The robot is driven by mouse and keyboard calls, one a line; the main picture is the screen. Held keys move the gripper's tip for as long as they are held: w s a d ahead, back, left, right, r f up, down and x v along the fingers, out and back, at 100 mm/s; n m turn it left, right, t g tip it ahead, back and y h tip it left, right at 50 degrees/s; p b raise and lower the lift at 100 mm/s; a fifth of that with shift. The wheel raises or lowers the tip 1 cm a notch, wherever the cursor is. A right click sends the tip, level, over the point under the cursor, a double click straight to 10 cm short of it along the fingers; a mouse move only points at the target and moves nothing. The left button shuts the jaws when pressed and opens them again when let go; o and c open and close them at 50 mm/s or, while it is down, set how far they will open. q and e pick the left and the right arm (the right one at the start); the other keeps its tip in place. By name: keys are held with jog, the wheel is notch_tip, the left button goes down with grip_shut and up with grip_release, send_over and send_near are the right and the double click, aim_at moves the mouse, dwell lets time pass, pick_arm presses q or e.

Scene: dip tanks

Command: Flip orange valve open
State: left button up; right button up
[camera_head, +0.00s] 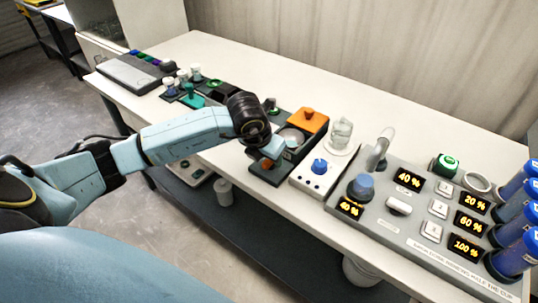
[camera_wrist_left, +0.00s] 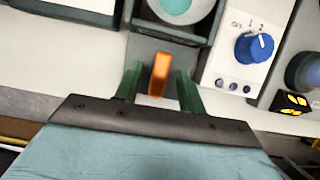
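The orange valve handle (camera_wrist_left: 160,74) stands on the front of a dark grey unit, seen in the left wrist view. In the head view only a small orange part of it (camera_head: 261,161) shows below my gripper. My left gripper (camera_wrist_left: 159,86) is open, with one green finger on each side of the handle and a narrow gap on both sides. In the head view the left gripper (camera_head: 268,155) is at the table's front edge and partly hides the handle. My right gripper is not in view.
A white box with a blue knob (camera_head: 320,166) stands just right of the dark unit. An orange block (camera_head: 308,121) is behind it. A grey panel with lit percent displays (camera_head: 408,182) and blue cylinders (camera_head: 507,225) fills the right. The table's back strip is clear.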

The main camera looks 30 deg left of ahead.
pick_arm(q)
jog(key=v, duration=1.3)
jog(key=shift+r+p, duration=0.2)
jog(key=shift+p, duration=0.1)
